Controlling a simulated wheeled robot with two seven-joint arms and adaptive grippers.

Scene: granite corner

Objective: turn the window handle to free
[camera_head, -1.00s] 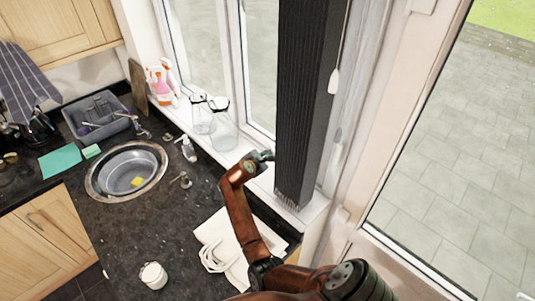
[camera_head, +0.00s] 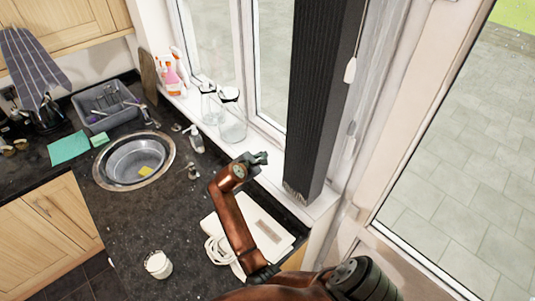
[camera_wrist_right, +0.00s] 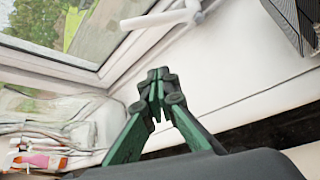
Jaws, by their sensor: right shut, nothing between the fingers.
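The window handle (camera_wrist_right: 168,18) is a white lever on the white window frame, at the top of the right wrist view, with its round end at the right. I cannot make it out in the head view. My right gripper (camera_wrist_right: 157,88) has its green and black fingers closed together and empty, apart from the handle and below it in the wrist view. In the head view the right gripper (camera_head: 258,160) is over the counter edge by the sill, left of the dark blind. My left gripper is not in view.
The dark vertical blind (camera_head: 318,95) hangs just right of the gripper. Glass jars (camera_head: 232,115) and spray bottles (camera_head: 173,72) stand on the sill. A sink (camera_head: 135,160), a white jar (camera_head: 158,265) and a white flat appliance (camera_head: 265,228) are on the counter.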

